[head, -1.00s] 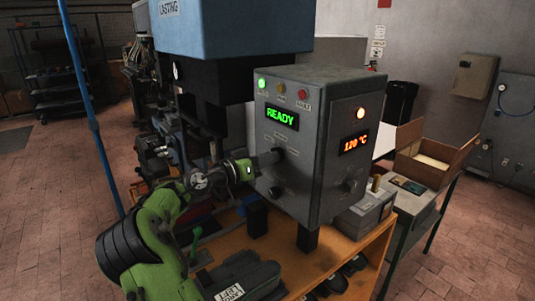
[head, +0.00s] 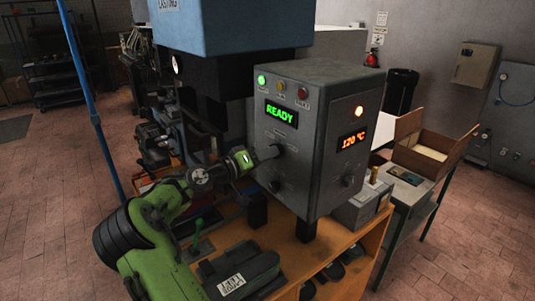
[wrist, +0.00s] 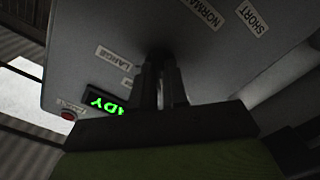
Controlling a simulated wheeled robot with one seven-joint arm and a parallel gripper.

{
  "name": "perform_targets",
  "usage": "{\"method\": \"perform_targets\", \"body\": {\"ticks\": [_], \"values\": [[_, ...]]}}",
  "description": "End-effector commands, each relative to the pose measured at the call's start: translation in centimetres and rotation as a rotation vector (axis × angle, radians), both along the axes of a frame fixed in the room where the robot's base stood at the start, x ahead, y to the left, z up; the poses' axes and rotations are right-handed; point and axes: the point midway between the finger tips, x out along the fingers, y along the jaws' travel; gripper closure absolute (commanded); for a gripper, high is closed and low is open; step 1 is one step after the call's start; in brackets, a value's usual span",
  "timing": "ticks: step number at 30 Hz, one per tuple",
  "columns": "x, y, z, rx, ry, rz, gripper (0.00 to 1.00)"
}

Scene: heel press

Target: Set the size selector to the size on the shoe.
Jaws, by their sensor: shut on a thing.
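My gripper (head: 266,154) is shut on a dark knob (head: 277,151) on the front of the grey control box (head: 328,95). The fingers (wrist: 161,88) cover most of the knob in the wrist view, so its pointer is hidden. That view shows the labels NORMAL (wrist: 201,14) and SHORT (wrist: 252,17), and one that seems to read LARGE (wrist: 117,58). A second knob (head: 275,187) sits lower on the same face. A dark shoe-like piece (head: 255,268) lies at the front with a white label (head: 231,284), too small to read surely.
The green display (head: 281,114) reads READY under a lit green lamp (head: 262,80). The orange display (head: 353,141) reads 120 °C. An open carton (head: 440,150) stands at the right.

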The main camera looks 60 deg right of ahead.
Motion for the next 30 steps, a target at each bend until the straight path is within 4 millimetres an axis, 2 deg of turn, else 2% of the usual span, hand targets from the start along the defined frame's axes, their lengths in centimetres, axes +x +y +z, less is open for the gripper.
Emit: {"method": "perform_targets", "body": {"ticks": [8,9,13,23,26,30], "values": [[0.1,0.0,0.0,0.000,0.004,0.002,1.00],[0.1,0.0,0.0,0.000,0.004,0.002,0.82],[0.1,0.0,0.0,0.000,0.002,0.001,0.62],[0.3,0.4,-0.1,0.000,0.001,0.003,0.61],[1.1,1.8,-0.1,-0.001,0.001,0.007,0.61],[2.9,5.3,-0.2,0.000,0.002,0.009,0.61]]}}
